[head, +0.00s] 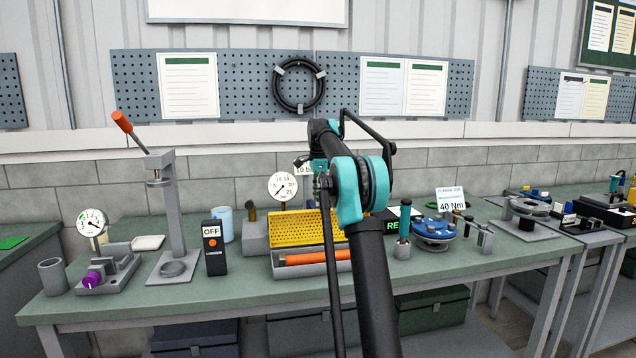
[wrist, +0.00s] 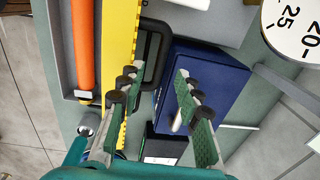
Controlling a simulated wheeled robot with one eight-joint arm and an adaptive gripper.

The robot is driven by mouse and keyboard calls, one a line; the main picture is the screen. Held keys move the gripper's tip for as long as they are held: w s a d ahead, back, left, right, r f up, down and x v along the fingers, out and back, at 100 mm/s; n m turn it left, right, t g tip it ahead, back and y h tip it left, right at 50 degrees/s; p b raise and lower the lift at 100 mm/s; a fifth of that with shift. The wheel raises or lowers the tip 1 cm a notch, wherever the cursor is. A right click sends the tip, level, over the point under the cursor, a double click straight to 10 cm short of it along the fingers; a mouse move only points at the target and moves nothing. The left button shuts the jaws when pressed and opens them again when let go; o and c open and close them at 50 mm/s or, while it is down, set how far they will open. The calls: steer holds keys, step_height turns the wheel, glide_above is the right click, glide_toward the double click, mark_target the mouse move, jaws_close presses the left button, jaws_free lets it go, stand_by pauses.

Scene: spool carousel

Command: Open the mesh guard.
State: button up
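The mesh guard (head: 300,229) is a yellow perforated panel. An orange bar (head: 305,258) runs along the box's front. In the wrist view the guard's yellow panel (wrist: 121,45) and the orange bar (wrist: 83,45) are at upper left. A black loop handle (wrist: 158,48) stands beside the guard's edge. My gripper (wrist: 158,84) is open, its green fingers apart, with the handle's near end between or just beyond them; contact is unclear.
A dark blue box (wrist: 207,82) lies beyond the right finger in the wrist view. A round dial (head: 283,187) stands behind the guard. An OFF switch box (head: 214,250) is to its left, and a blue flange (head: 434,230) to the right of my arm.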

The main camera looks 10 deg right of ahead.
step_height(320, 180, up, 8)
steer(key=shift+s+r, duration=0.25)
stand_by(0.5)
steer(key=s+a+f+n+t, duration=0.1)
steer(key=s+f+n, duration=0.5)
steer(key=s+f, duration=0.6)
steer(key=s+a+f+n+t, duration=0.1)
steer(key=s+f+n, duration=0.5)
steer(key=s+f, duration=0.6)
steer(key=s+a+f+n+t, duration=0.1)
steer(key=s+f+n, duration=0.5)
steer(key=s, duration=1.9)
step_height(320, 180, down, 6)
steer(key=shift+s+a+f, duration=0.1)
steer(key=shift+s+a, duration=0.25)
steer(key=shift+a, duration=0.45)
